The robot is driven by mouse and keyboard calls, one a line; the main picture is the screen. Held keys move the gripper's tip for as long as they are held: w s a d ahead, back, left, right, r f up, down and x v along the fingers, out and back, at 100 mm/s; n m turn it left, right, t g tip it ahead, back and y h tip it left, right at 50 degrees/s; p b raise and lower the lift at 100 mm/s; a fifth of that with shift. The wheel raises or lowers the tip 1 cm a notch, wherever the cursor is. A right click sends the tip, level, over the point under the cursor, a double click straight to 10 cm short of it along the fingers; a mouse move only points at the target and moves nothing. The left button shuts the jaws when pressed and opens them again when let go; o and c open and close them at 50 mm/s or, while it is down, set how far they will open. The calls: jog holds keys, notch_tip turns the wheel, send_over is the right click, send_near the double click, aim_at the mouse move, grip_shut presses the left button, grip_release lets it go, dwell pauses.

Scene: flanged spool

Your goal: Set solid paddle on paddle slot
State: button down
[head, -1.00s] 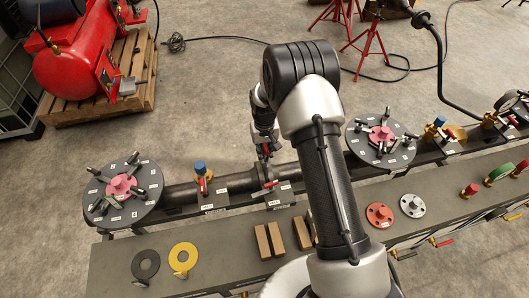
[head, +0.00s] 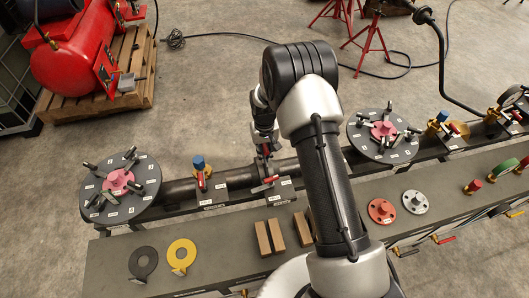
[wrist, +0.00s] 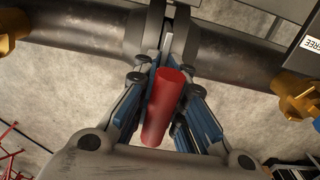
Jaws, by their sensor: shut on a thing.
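My gripper (wrist: 168,100) is shut on a red cylindrical handle (wrist: 163,108), which shows between its fingers in the wrist view. I take this to be the handle of the solid paddle; no paddle plate can be made out beyond it. In the head view my gripper (head: 265,145) is over the back side of the black pipe (head: 235,181), close to a flanged joint. Dark flanges (wrist: 143,30) show just beyond the fingertips in the wrist view. The paddle slot cannot be clearly told; whether the paddle touches the flanges is hidden.
Round black plates (head: 88,185) (head: 405,150) with clamps flank the pipe. A blue-topped valve (head: 199,163) stands left.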

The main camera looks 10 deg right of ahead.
aim_at(265, 145)
jog(key=shift+f+b, duration=1.25)
jog(key=shift+f, duration=0.45)
jog(key=c, duration=1.6)
grip_release()
jog(key=shift+o, duration=0.2)
jog(key=shift+s, duration=0.1)
notch_tip(265, 145, up, 12)
